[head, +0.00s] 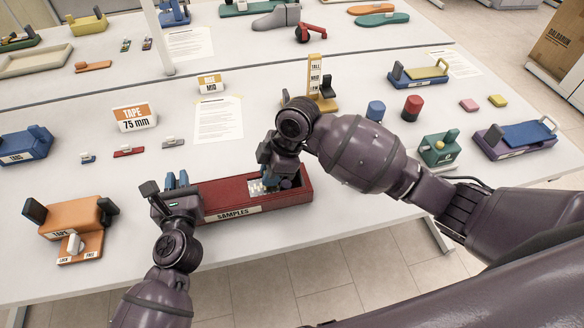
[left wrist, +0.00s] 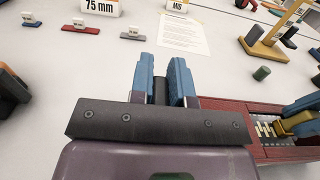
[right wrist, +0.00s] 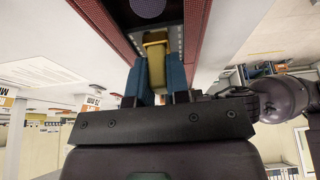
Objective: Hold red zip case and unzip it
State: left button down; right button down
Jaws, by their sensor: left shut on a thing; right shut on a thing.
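The red zip case (head: 232,192), labelled SAMPLES, lies along the front of the white table. Its right part is open, showing light contents and a dark purple round thing (right wrist: 147,8). My left gripper (head: 176,181) is at the case's left end, its blue fingers shut on a dark piece (left wrist: 160,90) there; the hand hides how this joins the case. My right gripper (head: 268,172) is over the open part. In the right wrist view its blue fingers are shut on a yellow zip pull (right wrist: 155,62), which also shows in the left wrist view (left wrist: 301,123).
An orange tape block (head: 75,217) stands left of the case. A yellow stand (head: 316,85) is behind my right gripper. Blue (head: 375,110) and red (head: 412,108) cylinders and a green block (head: 438,150) stand to the right. The table's front edge is close to the case.

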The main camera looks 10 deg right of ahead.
aim_at(250, 189)
jog(key=a, duration=0.3)
jog(key=shift+a, duration=0.25)
jog(key=c, duration=1.1)
grip_release()
jog(key=shift+d, duration=0.1)
jog(key=v, duration=1.2)
